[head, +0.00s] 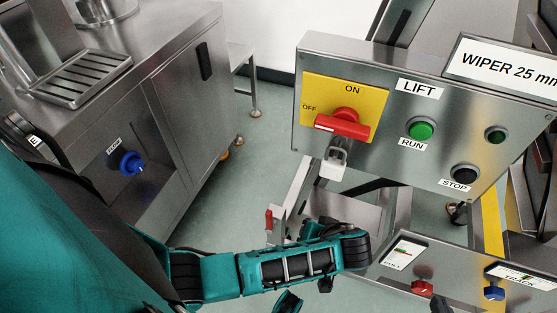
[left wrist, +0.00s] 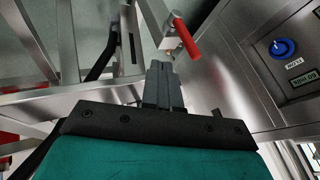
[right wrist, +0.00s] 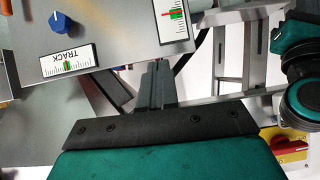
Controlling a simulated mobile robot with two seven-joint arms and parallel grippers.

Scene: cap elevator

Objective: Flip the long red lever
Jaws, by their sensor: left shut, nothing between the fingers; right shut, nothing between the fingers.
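My right gripper (right wrist: 158,66) is shut and empty near the TRACK panel; in the head view only a dark tip (head: 440,306) shows at the bottom edge.
A control box (head: 385,70) carries a red rotary switch (head: 343,124) on a yellow plate and RUN and STOP buttons. A lower panel has a red knob (head: 422,287) and a blue knob (head: 494,291). A steel cabinet with a blue FLOW knob (head: 131,162) stands left.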

